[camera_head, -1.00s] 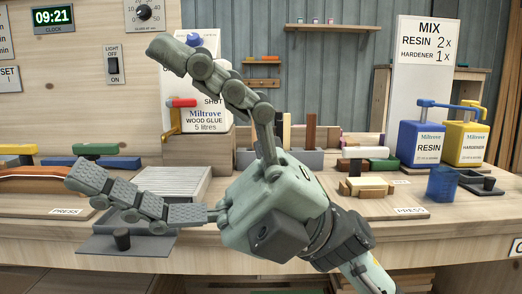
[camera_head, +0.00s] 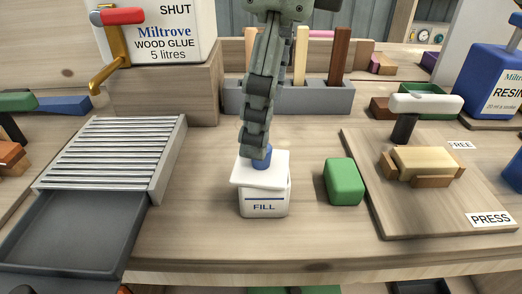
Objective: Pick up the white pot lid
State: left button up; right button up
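The white pot lid (camera_head: 246,176) is a flat square plate with a blue knob (camera_head: 263,163). It lies over the white pot marked FILL (camera_head: 264,207), slightly skewed to it; I cannot tell whether it rests fully on the rim. My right gripper (camera_head: 256,152) points down from above, with its fingertips at the blue knob. The fingers are seen nearly edge-on, one in front of the other, so their grip on the knob is hidden. My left gripper is not in view.
A green block (camera_head: 344,182) stands close right of the pot. Further right is a wooden press board (camera_head: 420,222) with a white-handled clamp (camera_head: 425,103). Left are a slatted rack (camera_head: 118,150) and a dark tray (camera_head: 75,235). A grey holder (camera_head: 315,97) stands behind.

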jog(key=f, duration=0.5)
jog(key=shift+w+a+f, duration=0.1)
jog(key=shift+a+f, duration=0.1)
jog(key=shift+a, duration=0.05)
jog(key=shift+c, duration=0.3)
jog(key=c, duration=0.9)
